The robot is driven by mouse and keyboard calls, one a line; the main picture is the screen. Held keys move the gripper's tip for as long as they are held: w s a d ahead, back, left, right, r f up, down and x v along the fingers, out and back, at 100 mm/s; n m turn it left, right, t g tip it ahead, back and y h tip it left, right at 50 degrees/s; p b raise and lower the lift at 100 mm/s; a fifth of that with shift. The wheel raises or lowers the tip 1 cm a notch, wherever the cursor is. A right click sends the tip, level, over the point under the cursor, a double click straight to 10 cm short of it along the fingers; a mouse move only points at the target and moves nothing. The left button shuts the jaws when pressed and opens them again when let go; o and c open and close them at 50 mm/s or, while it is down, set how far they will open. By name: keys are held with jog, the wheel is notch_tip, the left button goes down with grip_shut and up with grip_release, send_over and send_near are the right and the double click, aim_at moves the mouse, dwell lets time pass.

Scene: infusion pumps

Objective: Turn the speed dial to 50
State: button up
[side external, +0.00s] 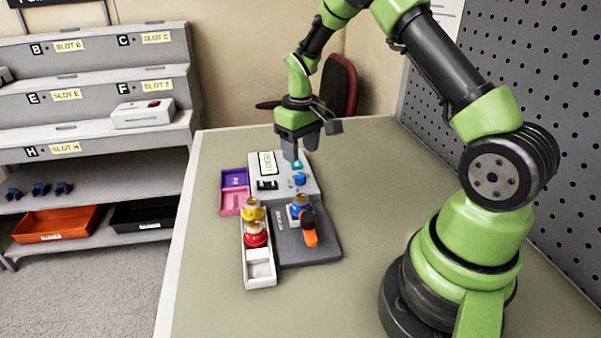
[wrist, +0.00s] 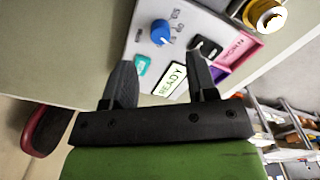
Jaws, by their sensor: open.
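The blue speed dial (side external: 300,179) sits on the light grey pump panel (side external: 254,187), right of a black switch. In the wrist view the blue dial (wrist: 162,32) has small printed marks beside it, too small to read surely, so I cannot tell its setting. A READY display (wrist: 173,80), a teal button (wrist: 141,64) and a black switch (wrist: 207,47) are on the same panel. My gripper (side external: 292,155) is over the far part of the panel, near the teal button. In the wrist view my open gripper (wrist: 160,70) has empty jaws, and the dial lies beyond the fingertips.
Purple and pink trays (side external: 234,179) sit left of the panel. A white rack (side external: 260,271) with yellow and red capped vials is in front. A dark grey base (side external: 318,250) holds a blue vial and an orange-handled part. The table (side external: 385,180) is clear at right.

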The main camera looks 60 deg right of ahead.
aim_at(300, 175)
notch_tip(300, 175, down, 7)
jog(key=shift+r, duration=0.15)
jog(key=shift+c, duration=0.3)
jog(key=c, duration=0.9)
